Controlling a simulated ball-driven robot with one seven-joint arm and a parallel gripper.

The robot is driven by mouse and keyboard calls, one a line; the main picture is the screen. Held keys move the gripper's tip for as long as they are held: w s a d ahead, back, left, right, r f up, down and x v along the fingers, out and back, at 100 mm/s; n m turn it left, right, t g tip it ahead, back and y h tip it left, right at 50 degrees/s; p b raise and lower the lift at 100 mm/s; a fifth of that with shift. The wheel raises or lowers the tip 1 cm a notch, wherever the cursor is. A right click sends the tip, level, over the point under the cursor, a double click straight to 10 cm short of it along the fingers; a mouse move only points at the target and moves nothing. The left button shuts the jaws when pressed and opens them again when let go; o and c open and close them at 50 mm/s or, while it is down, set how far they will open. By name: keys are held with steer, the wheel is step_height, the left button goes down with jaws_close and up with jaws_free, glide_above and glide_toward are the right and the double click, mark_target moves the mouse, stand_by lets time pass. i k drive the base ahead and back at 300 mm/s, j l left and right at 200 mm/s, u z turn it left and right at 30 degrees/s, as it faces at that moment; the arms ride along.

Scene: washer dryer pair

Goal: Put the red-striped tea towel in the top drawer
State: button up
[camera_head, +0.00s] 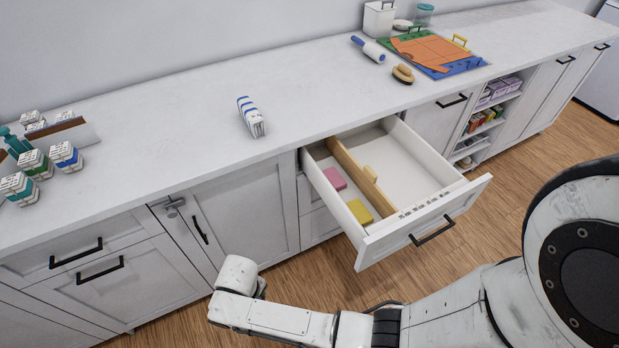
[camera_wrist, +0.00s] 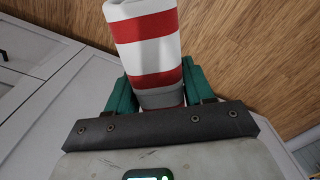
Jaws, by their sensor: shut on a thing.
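The red-striped tea towel (camera_wrist: 148,50) is a white bundle with broad red bands and a grey end, seen in the wrist view. My gripper (camera_wrist: 160,84) is shut on it, with a teal finger on each side. The top drawer (camera_head: 425,172) stands pulled open in the head view. A wooden divider (camera_head: 350,168) splits it into a narrow left section, with a pink block (camera_head: 334,179) and a yellow block (camera_head: 360,211), and a wide, bare right section. The head view shows my arm low in front of the cabinets, but not the towel or my gripper's fingers.
A blue-striped folded towel (camera_head: 250,117) stands on the counter (camera_head: 190,115) behind the drawer's left. Several folded bundles (camera_head: 66,156) stand at far left. A lint roller (camera_head: 372,50), brush (camera_head: 403,73) and coloured board (camera_head: 450,66) lie at the back. Open shelves (camera_head: 482,122) are right.

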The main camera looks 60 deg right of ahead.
mark_target(420, 181)
steer(key=l+u, duration=0.2)
steer(key=u, duration=0.2)
steer(key=k+l+u, duration=0.1)
steer(key=u, duration=0.35)
steer(key=k+l+u, duration=0.1)
steer(key=u, duration=0.3)
steer(key=k+l+u, duration=0.3)
steer(key=k+l, duration=0.15)
steer(key=k+l+u, duration=0.3)
steer(key=k, duration=0.2)
steer(key=k+l+u, duration=0.15)
steer(key=k+u, duration=0.15)
steer(key=k, duration=0.25)
steer(key=k+l, duration=0.15)
steer(key=k, duration=0.5)
steer(key=k+l, duration=0.15)
steer(key=k, duration=0.45)
steer(key=k+l+u, duration=0.1)
steer(key=k, duration=0.55)
